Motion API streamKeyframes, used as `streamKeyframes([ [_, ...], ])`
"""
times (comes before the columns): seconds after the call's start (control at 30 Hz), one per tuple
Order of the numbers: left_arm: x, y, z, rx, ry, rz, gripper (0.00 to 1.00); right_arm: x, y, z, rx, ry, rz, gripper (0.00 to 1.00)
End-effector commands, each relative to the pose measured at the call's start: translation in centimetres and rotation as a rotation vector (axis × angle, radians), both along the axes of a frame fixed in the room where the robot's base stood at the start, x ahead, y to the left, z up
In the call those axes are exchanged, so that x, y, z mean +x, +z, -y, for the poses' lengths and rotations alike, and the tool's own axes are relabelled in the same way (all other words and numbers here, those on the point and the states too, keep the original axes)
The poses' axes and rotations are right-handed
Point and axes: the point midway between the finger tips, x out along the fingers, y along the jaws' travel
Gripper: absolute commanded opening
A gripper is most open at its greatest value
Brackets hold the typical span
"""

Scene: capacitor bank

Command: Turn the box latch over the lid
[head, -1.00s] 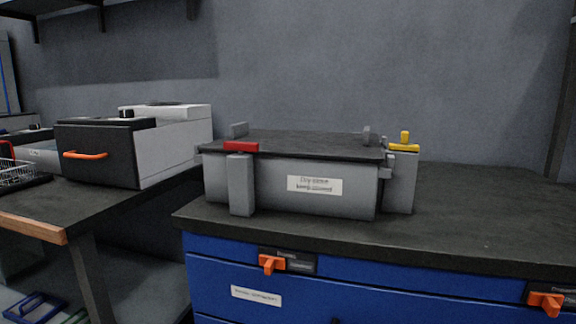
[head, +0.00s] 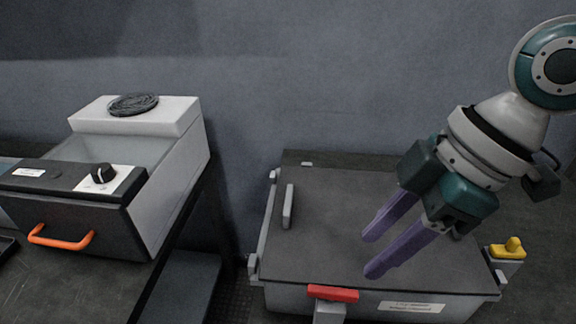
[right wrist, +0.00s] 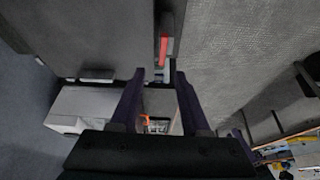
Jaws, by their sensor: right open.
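The grey box has a dark lid (head: 330,220) lying on it. A red latch (head: 333,293) sits on a grey post at the box's front side, lying along the lid's front edge. It also shows as a red bar in the right wrist view (right wrist: 165,48), ahead of the fingertips. A yellow latch (head: 507,249) with a knob stands on a post at the box's right side. My right gripper (head: 370,255) is open and empty, its purple fingers pointing down-left over the lid, behind the red latch in the head view. The fingers also show in the right wrist view (right wrist: 158,78). My left gripper is not in view.
A white and black machine (head: 140,170) with an orange handle (head: 60,238) stands on the table at the left. A grey upright piece (head: 288,206) stands on the lid's left part. The wall is close behind the box. A gap separates the table from the box's counter.

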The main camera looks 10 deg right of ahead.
Motion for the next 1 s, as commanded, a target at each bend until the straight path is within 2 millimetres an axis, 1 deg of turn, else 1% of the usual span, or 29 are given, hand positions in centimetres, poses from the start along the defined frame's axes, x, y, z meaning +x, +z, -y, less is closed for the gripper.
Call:
streamKeyframes([
  [0.03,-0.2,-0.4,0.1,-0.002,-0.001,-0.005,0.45,0.0,-0.9,-0.4,0.002,0.0,-0.005,0.46],
  [0.3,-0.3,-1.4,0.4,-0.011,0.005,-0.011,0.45,0.6,-5.8,-2.3,0.003,-0.001,-0.005,0.46],
  [0.4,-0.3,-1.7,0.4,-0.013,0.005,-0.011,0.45,0.8,-7.2,-2.8,0.001,0.002,-0.003,0.46],
  [0.5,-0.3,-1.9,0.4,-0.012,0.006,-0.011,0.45,1.0,-8.2,-3.2,0.002,-0.001,-0.003,0.46],
  [0.63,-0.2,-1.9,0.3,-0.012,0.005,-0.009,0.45,1.1,-8.7,-3.4,0.0,0.0,-0.001,0.46],
  [0.87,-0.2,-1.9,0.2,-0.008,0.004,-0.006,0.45,1.1,-8.7,-3.4,0.0,0.0,-0.001,0.46],
  [1.0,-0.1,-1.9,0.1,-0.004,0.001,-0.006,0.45,1.1,-8.7,-3.4,0.0,0.0,-0.001,0.32],
])
